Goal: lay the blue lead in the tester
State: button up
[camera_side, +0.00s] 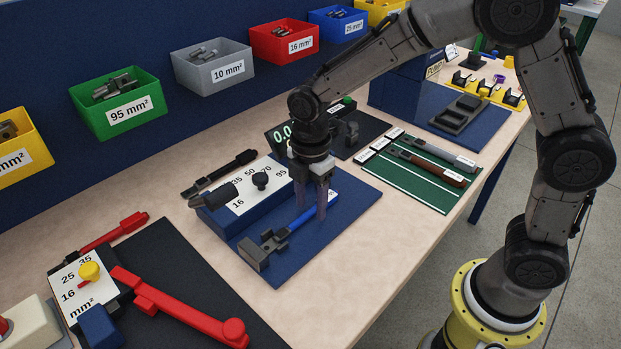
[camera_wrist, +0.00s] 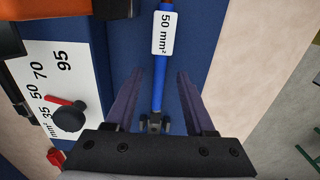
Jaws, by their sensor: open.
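The blue lead (camera_side: 302,221) lies on the blue mat, its near end at a dark grey block (camera_side: 255,256). In the wrist view the blue lead (camera_wrist: 157,92) runs between the fingers, with a white 50 mm² tag above and a grey metal part at its lower end. My gripper (camera_side: 321,212) is open, its fingers apart on either side of the lead, also in the wrist view (camera_wrist: 162,100). A dark unit with a green digital display (camera_side: 284,134), likely the tester, stands behind my wrist and is partly hidden.
A blue box with a numbered dial panel (camera_side: 262,181) stands close left of my gripper. A green mat (camera_side: 418,190) with brown and grey leads lies to the right. A red long-handled tool (camera_side: 178,306) lies at front left. Coloured bins (camera_side: 117,104) line the back panel.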

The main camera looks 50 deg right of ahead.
notch_tip(320, 180, up, 18)
jog(key=s+d+f+t, duration=0.1)
jog(key=s+d, duration=0.1)
jog(key=d, duration=0.1)
jog(key=s+d+r+m+t, duration=0.2)
jog(key=s+d+r+m, duration=0.25)
jog(key=s, duration=0.35)
jog(key=s+d+f+m+t, duration=0.2)
jog(key=s+d+f+m, duration=0.1)
jog(key=s+f+m, duration=0.4)
jog(key=shift+s+d+f+m+t, duration=0.3)
jog(key=shift+s+m, duration=1.5)
jog(key=shift+m, duration=1.45)
jog(key=shift+a, duration=0.1)
